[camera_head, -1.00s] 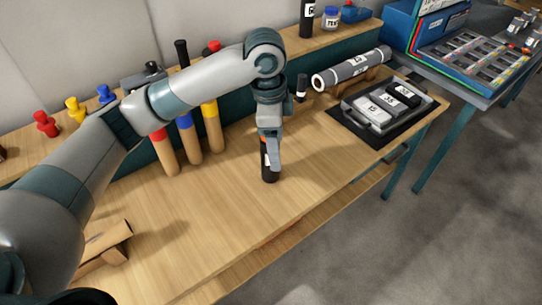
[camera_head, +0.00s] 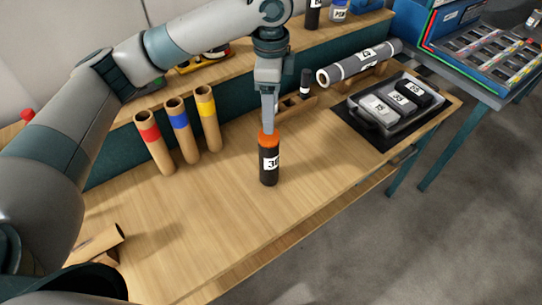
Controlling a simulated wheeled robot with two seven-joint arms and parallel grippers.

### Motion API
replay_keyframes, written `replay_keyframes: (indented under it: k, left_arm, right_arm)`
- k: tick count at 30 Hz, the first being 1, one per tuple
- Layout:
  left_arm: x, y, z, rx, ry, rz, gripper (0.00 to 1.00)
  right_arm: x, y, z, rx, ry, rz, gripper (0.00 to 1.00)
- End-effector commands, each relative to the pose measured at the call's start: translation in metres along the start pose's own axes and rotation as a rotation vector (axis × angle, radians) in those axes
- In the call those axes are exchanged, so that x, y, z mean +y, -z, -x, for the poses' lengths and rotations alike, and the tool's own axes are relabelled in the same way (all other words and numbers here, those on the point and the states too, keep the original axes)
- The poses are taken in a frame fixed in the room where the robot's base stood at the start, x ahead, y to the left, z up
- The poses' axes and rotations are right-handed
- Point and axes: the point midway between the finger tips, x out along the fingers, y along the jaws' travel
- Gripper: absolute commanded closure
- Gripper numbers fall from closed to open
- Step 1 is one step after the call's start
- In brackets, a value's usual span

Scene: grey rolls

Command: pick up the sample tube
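A black tube with an orange cap and a white label starting with "3" (camera_head: 269,168) stands upright on the wooden bench, near its middle. I take it to be the sample tube. My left gripper (camera_head: 269,127) points straight down at its top, with the fingertips at the orange cap. The fingers are seen edge-on, so I cannot tell whether they are open or shut on the cap. My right gripper is not in view.
Cardboard tubes with red (camera_head: 154,142), blue (camera_head: 183,130) and yellow (camera_head: 208,117) bands stand to the left.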

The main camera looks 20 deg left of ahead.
Motion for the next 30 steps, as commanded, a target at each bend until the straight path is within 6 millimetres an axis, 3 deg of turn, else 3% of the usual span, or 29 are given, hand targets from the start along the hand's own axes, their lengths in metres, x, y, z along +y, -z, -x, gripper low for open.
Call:
replay_keyframes:
  k: [9,14,20,30]
  left_arm:
    - [0.0,0.0,-0.003,0.0,-0.001,0.0,0.35]
    - [0.0,0.0,-0.017,-0.001,-0.002,0.0,0.35]
    - [0.001,-0.001,-0.05,-0.001,-0.004,0.0,0.35]
    - [0.001,-0.001,-0.107,0.0,-0.002,0.0,0.35]
  right_arm:
    - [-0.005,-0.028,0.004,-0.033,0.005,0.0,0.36]
    - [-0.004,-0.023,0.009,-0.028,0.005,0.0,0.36]
    - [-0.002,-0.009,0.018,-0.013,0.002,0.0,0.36]
    - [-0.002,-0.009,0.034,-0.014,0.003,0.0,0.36]
